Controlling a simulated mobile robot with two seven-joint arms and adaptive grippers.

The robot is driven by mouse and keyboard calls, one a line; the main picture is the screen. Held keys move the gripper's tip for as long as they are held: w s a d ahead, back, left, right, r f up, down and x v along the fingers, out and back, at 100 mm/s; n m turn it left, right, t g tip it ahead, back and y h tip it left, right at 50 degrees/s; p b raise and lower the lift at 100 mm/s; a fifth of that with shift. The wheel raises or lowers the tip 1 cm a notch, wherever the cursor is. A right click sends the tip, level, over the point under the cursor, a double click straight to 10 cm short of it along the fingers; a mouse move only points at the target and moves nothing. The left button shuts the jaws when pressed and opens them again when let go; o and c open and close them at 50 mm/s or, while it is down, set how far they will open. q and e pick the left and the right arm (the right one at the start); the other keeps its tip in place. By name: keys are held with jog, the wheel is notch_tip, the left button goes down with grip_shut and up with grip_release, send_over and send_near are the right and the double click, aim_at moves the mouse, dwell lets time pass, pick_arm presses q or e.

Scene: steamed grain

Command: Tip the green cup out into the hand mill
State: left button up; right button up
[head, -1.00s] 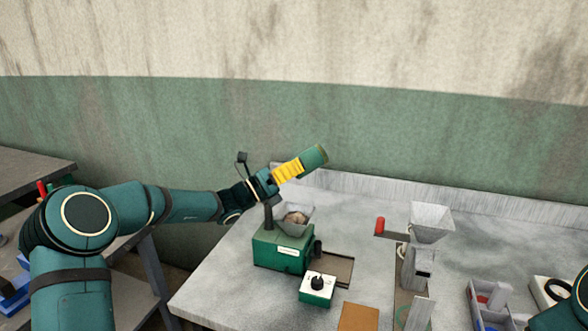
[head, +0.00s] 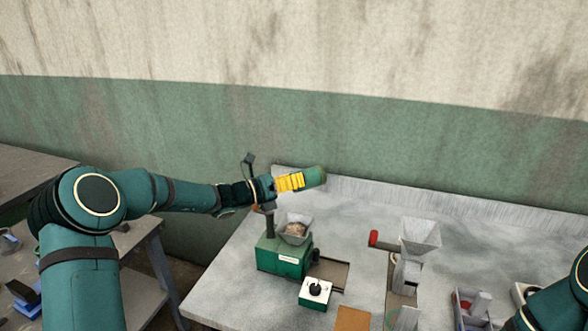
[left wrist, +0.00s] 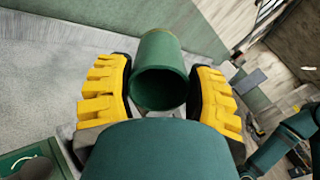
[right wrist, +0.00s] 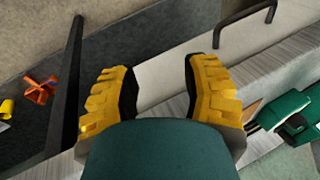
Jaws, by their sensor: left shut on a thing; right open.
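The green cup (head: 315,177) is held by my left gripper (head: 290,182), above and behind a green machine's hopper. In the head view it lies nearly level, pointing right. In the left wrist view the cup (left wrist: 160,55) sits between the yellow fingers, its dark mouth facing the camera; I cannot make out any contents. The hand mill (head: 408,265), with a grey square hopper (head: 420,236) and a red-gripped crank (head: 374,238), stands to the right, apart from the cup. My right gripper (right wrist: 160,80) is open and empty in the right wrist view, outside the head view.
The green machine (head: 284,257) has a hopper with pale brown contents (head: 296,230). A knob box (head: 316,291) and a brown board (head: 352,318) lie in front. A divided tray (head: 470,308) is at lower right. The bench behind the hand mill is clear.

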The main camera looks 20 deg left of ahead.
pick_arm(q)
jog(key=shift+r+g+y+p, duration=0.4)
jog(key=shift+g+y+p, duration=0.45)
jog(key=shift+p, duration=2.6)
jog(key=shift+g+y, duration=0.25)
jog(key=shift+y, duration=0.1)
jog(key=shift+d+g, duration=0.1)
jog(key=shift+g, duration=0.2)
jog(key=shift+r+g+y, duration=0.1)
jog(key=shift+g+y, duration=0.6)
jog(key=shift+y, duration=0.3)
jog(key=g+y, duration=0.2)
jog(key=y, duration=0.1)
jog(key=shift+r+g, duration=0.25)
jog(key=shift+g, duration=0.15)
jog(key=g+y, duration=0.2)
jog(key=shift+r+y, duration=0.25)
jog(key=shift+y, duration=0.15)
jog(key=shift+w+d+r+g+y, duration=0.1)
jog(key=shift+g+y, duration=0.7)
jog(key=shift+a+r+g+y, duration=0.15)
jog(key=shift+a+g+y, duration=0.05)
jog(key=shift+g+y, duration=0.7)
